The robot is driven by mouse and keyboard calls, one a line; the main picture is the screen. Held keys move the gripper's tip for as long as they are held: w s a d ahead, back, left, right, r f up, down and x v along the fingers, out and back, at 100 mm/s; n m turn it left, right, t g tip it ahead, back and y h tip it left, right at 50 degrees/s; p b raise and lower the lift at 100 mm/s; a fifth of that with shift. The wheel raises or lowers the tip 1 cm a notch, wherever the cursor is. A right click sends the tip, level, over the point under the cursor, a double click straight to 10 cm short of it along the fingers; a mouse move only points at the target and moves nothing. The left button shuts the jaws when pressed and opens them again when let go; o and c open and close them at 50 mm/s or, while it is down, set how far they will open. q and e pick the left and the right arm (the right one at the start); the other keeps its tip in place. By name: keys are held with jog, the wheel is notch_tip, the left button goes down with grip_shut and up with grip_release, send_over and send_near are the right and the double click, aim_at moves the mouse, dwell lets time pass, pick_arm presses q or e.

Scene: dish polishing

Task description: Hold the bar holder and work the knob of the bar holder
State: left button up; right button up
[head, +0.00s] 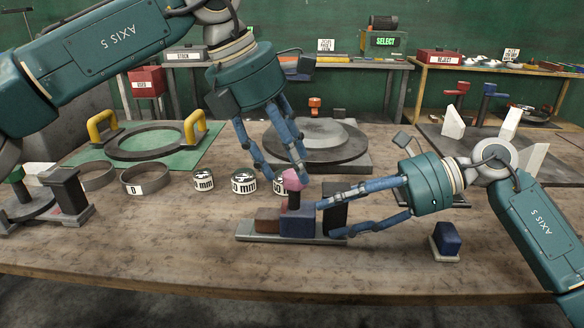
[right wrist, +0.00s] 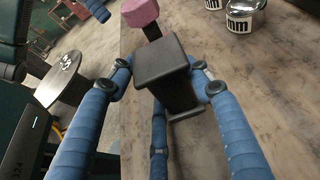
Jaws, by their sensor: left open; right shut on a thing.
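The bar holder (head: 250,237) stands on the bench, with a grey base plate, a brown block, a blue block and a dark upright block. Its pink knob (head: 293,180) sits on a dark post and also shows at the top of the right wrist view (right wrist: 140,12). My left gripper (head: 286,179) is open, pointing down, with its fingertips at the knob's height on either side of it; contact is unclear. My right gripper (head: 334,215) is shut on the holder's dark block (right wrist: 163,62), one finger on each side in the right wrist view.
Several labelled cylinders (head: 243,181) stand left of the holder. A round dark platform (head: 345,150) is behind it. A small blue block on a stand (head: 446,238) is at the right. A ring with yellow handles (head: 103,127) lies on a green mat. The front bench strip is clear.

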pick_arm(q)
jog(key=shift+x, duration=1.1)
jog(key=c, duration=1.1)
pick_arm(e)
jog(key=shift+a, duration=0.1)
pick_arm(q)
jog(key=shift+d, duration=0.1)
jog(key=shift+d+r, duration=0.1)
jog(key=shift+r, duration=0.05)
pick_arm(e)
jog(key=shift+o, duration=0.2)
